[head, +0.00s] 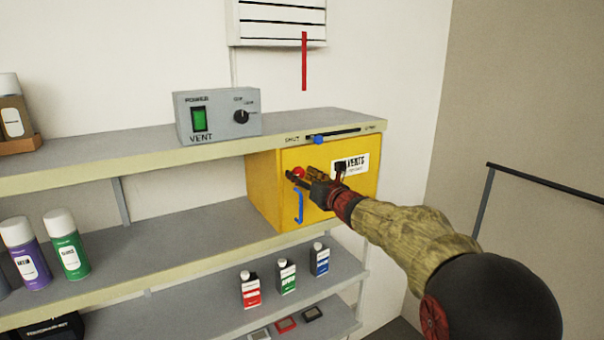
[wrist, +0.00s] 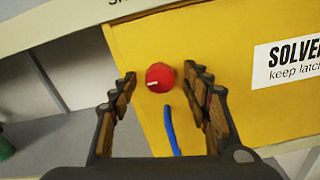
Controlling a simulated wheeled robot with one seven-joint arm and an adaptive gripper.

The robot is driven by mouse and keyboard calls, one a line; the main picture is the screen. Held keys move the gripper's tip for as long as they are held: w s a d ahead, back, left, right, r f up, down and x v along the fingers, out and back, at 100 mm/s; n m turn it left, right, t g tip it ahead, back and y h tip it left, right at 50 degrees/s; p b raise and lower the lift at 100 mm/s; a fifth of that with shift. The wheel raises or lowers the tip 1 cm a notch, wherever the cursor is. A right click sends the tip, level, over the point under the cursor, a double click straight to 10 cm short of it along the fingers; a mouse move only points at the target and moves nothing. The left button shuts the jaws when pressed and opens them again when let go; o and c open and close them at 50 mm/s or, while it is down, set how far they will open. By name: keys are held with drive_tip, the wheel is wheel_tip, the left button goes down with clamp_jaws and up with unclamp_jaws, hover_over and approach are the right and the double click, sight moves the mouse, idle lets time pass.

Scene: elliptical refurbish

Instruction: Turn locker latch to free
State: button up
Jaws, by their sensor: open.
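The yellow locker (head: 262,196) sits on the middle shelf, its door facing me. A round red latch knob (wrist: 160,77) with a white mark is on its door; in the wrist view the mark points left. The knob also shows in the head view (head: 298,172), partly beside my fingers. A blue handle (head: 299,207) is on the door below the knob, and it shows in the wrist view (wrist: 170,130). My gripper (wrist: 161,88) is open in front of the door, its fingers on either side of the knob. I cannot tell whether they touch it.
A slider with a blue tab (head: 318,139) is on the shelf edge above the locker. A grey vent power box (head: 217,116) stands on the top shelf. Spray cans (head: 68,243) are at left, small bottles (head: 286,276) below. A dark rail (head: 540,182) is at right.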

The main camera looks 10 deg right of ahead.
drive_tip(key=shift+c, duration=0.9)
drive_tip(key=c, duration=1)
drive_tip(key=shift+m+b, duration=0.3)
drive_tip(key=m+b, duration=0.1)
drive_tip(key=m, duration=0.1)
drive_tip(key=shift+f+m+b, duration=0.15)
drive_tip(key=shift+m+b, duration=0.25)
drive_tip(key=m+b, duration=0.1)
drive_tip(key=m, duration=0.4)
drive_tip(key=shift+m, duration=0.3)
drive_tip(key=m+p, duration=0.1)
drive_tip(key=m, duration=0.3)
drive_tip(key=shift+m+p, duration=0.6)
drive_tip(key=shift+m, duration=1.9)
